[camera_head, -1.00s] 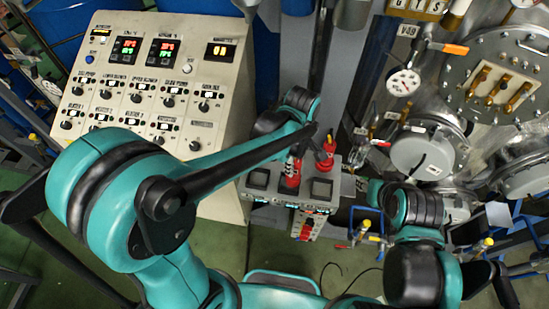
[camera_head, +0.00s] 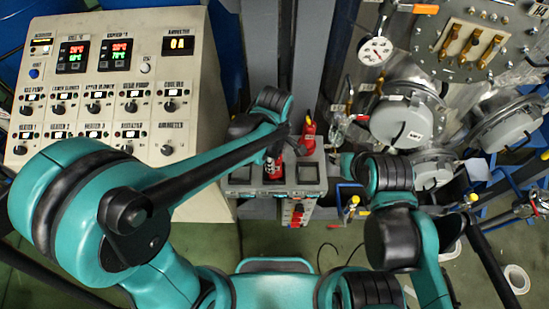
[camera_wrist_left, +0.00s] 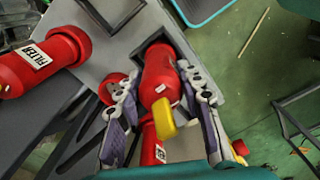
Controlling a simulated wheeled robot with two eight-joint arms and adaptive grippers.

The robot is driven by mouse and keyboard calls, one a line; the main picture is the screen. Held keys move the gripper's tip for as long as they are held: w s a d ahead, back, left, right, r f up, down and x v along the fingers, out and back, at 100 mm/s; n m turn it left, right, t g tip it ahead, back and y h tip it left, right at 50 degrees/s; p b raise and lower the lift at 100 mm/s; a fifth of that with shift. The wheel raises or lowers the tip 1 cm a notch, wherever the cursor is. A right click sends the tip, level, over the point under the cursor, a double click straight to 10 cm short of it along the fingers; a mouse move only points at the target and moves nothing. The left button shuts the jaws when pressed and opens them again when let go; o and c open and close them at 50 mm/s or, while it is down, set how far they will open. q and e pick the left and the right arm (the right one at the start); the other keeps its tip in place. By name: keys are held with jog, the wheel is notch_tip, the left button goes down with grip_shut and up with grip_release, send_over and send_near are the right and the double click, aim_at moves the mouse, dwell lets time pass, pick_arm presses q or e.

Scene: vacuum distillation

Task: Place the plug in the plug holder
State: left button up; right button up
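A red plug (camera_head: 273,168) stands in the middle slot of the grey plug holder (camera_head: 290,190), between two empty dark slots. My left gripper (camera_head: 277,147) is over it from above. In the left wrist view the plug (camera_wrist_left: 160,78), with a yellow part on it, lies between the two fingers of my left gripper (camera_wrist_left: 159,72), and its far end is in a square recess. The fingertips are close to its sides; whether they press on it is unclear. A second red plug (camera_head: 308,137) is behind the holder.
A control panel (camera_head: 110,90) with displays and knobs stands at the left. Steel vessels (camera_head: 402,122) and valves crowd the right. In the left wrist view a labelled red cylinder (camera_wrist_left: 40,62) lies left of the fingers.

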pick_arm(q)
jog(key=shift+o, duration=0.8)
jog(key=shift+w+a, duration=0.3)
jog(key=shift+s+d+r, duration=0.15)
jog(key=shift+r, duration=0.1)
notch_tip(320, 180, up, 11)
jog(key=shift+f+p, duration=0.1)
jog(key=shift+p, duration=0.4)
jog(key=shift+r, duration=0.6)
jog(key=s+a+m+t, duration=0.2)
jog(key=a+m, duration=0.4)
jog(key=a, duration=0.3)
jog(key=s+a+f+m+t, duration=0.1)
jog(key=s+a+m+t, duration=0.2)
jog(key=a, duration=0.6)
jog(key=m+t, duration=0.2)
jog(key=m, duration=0.1)
jog(key=shift+f+m, duration=0.2)
jog(key=shift+m, duration=0.2)
pick_arm(e)
jog(key=shift+w+a+r, duration=0.15)
jog(key=shift+w+r, duration=0.05)
jog(key=shift+r, duration=0.35)
pick_arm(q)
jog(key=shift+s, duration=0.15)
pick_arm(e)
jog(key=shift+s, duration=0.1)
